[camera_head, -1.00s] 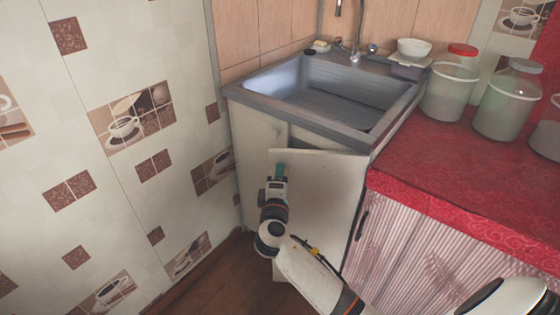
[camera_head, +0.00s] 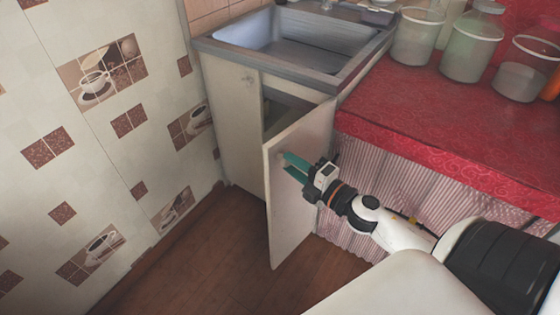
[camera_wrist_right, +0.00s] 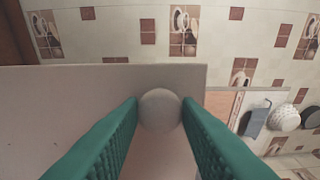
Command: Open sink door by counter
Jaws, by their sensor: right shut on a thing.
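The sink cabinet (camera_head: 228,118) stands in the corner under a grey metal sink (camera_head: 298,42). Its right door (camera_head: 296,200) is swung well out toward me, hinged on the counter side, and a dark gap into the cabinet shows behind it. My right gripper (camera_head: 290,161) is at the free upper edge of this door, with its green fingers shut on the round door knob. In the right wrist view the pale knob (camera_wrist_right: 160,110) sits between the two green fingers. The left cabinet door, with a small knob (camera_head: 249,79), is shut. My left gripper is out of view.
A counter with red oilcloth (camera_head: 440,125) and several lidded plastic jars (camera_head: 470,50) lies to the right, with a striped curtain (camera_head: 385,185) below. A tiled wall (camera_head: 90,150) stands close on the left. The wooden floor (camera_head: 215,265) before the cabinet is clear.

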